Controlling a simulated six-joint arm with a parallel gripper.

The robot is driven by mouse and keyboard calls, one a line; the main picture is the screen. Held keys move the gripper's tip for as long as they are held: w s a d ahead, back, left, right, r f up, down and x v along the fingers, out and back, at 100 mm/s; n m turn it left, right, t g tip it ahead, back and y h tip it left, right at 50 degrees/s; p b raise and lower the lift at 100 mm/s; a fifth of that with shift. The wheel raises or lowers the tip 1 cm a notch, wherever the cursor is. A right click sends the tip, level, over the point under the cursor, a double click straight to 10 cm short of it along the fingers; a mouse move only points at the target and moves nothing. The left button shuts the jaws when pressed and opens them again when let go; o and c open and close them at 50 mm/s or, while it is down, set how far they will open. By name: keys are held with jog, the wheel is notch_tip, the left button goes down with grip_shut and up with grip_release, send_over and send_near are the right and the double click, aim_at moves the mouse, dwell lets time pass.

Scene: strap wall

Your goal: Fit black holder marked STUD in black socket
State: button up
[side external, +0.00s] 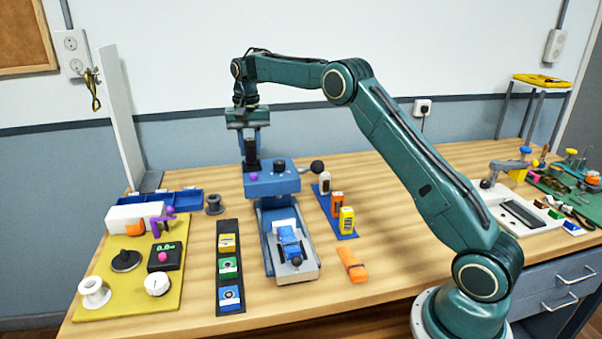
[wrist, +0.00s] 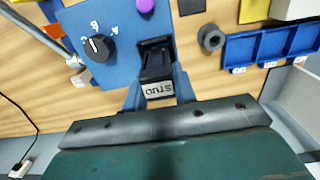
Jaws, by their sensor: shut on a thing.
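The black holder (wrist: 157,66), with a pale label reading STUD, sits between the blue fingers of my gripper (wrist: 158,84) in the wrist view. In the side view the black holder (side external: 251,150) is upright under my gripper (side external: 250,138), at the left back of the blue machine head (side external: 272,183). The black socket (wrist: 155,43) is a dark frame in the top of the blue machine, right at the holder's far end. The holder lines up with it, but I cannot tell how deep it sits.
The machine has a dial (wrist: 97,45), a purple button (wrist: 145,5) and a black ball lever (side external: 317,167). A black rack (side external: 229,266) with coloured holders stands left, a blue rack (side external: 335,210) right. An orange block (side external: 352,264) lies on the bench.

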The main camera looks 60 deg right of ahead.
jog(key=shift+f, duration=0.45)
jog(key=shift+f, duration=0.1)
jog(key=o, duration=1)
jog(key=shift+o, duration=0.2)
jog(key=shift+r, duration=3.8)
jog(key=shift+r, duration=0.1)
